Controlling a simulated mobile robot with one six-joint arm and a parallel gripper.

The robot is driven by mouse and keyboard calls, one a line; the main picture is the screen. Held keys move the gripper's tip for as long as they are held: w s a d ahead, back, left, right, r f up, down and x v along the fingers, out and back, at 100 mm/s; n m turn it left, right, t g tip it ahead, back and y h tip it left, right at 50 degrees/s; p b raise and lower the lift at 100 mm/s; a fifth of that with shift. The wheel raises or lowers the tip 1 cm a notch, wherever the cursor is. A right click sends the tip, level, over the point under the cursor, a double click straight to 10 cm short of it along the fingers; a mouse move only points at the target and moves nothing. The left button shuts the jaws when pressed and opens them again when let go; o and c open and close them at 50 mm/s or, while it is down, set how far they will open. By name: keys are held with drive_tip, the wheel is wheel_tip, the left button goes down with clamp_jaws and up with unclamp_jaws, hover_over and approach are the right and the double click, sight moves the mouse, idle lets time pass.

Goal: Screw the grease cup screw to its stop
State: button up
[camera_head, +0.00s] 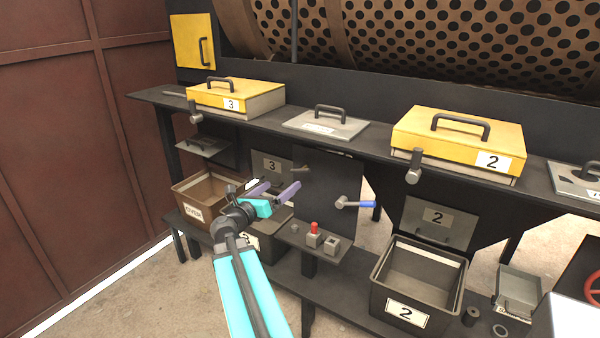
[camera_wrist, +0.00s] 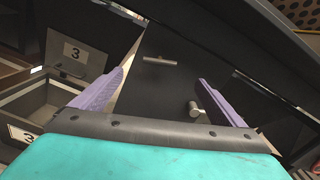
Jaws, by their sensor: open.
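A small grey T-shaped bar (camera_wrist: 160,61) stands out from a dark upright panel (camera_wrist: 150,100); it looks like the grease cup screw, though no label shows. In the head view the same bar (camera_head: 301,169) is small, just beyond my fingertips. My gripper (camera_head: 282,184) is open with two purple fingers, empty, in front of the panel's left side. In the wrist view my gripper (camera_wrist: 162,76) has the bar between its fingertips in the picture, apart from both. The bar's depth from the fingers is hard to tell.
A blue-handled lever (camera_head: 358,204) sits right of the bar on the panel. Below is a small shelf with a red-topped block (camera_head: 314,235) and a grey block (camera_head: 333,244). An open bin marked 3 (camera_wrist: 22,133) stands left, bin 2 (camera_head: 405,312) right. The shelf edge (camera_head: 330,148) runs above.

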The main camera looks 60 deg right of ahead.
sight(299, 171)
drive_tip(key=shift+d, duration=0.15)
drive_tip(key=shift+d+p, duration=1.5)
drive_tip(key=shift+d, duration=5.25)
drive_tip(key=c, duration=1)
drive_tip(key=shift+a+f, duration=0.1)
drive_tip(key=shift+a, duration=0.05)
drive_tip(key=shift+c, duration=0.2)
